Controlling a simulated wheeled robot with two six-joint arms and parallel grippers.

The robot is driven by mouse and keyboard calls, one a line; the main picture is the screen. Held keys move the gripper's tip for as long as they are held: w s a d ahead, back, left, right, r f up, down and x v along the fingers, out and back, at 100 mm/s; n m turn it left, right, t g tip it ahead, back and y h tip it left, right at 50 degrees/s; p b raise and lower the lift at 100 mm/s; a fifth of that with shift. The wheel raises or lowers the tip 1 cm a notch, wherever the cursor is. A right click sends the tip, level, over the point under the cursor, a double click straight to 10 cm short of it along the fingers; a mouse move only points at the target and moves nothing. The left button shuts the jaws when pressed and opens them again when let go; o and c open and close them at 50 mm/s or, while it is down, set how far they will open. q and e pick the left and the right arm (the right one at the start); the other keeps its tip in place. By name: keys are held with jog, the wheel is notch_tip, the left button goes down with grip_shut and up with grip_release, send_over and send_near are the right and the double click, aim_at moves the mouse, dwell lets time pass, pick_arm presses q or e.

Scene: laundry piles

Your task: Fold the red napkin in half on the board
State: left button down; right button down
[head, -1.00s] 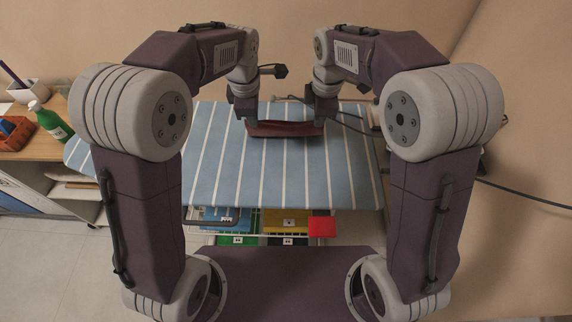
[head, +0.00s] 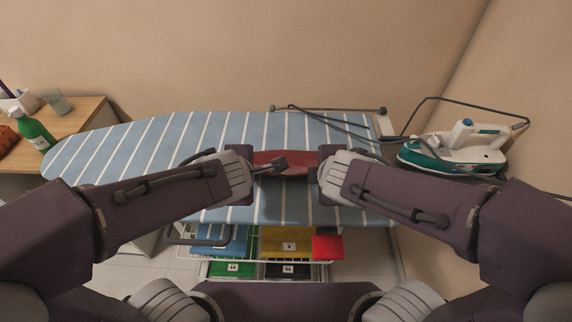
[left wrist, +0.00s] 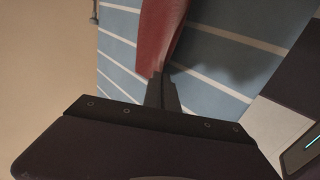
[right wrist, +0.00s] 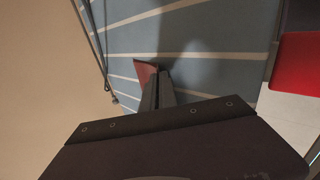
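The red napkin (head: 284,163) shows between my two grippers over the striped ironing board (head: 150,148). My left gripper is shut on one end of it; the left wrist view shows the closed fingers (left wrist: 161,88) with red cloth (left wrist: 160,35) running out beyond them. My right gripper is shut on the other end; the right wrist view shows its closed fingers (right wrist: 157,82) with a small piece of red cloth (right wrist: 146,70) at the tips. My wrists hide both napkin ends in the head view. I cannot tell whether its lower edge touches the board.
A teal and white iron (head: 458,148) with a dark cord stands right of the board. A green bottle (head: 36,131) and a glass (head: 57,103) are on a side table at left. The board's left part is clear.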

pick_arm(q)
jog(key=c, duration=1.3)
grip_release()
pick_arm(e)
jog(key=c, duration=1.3)
grip_release()
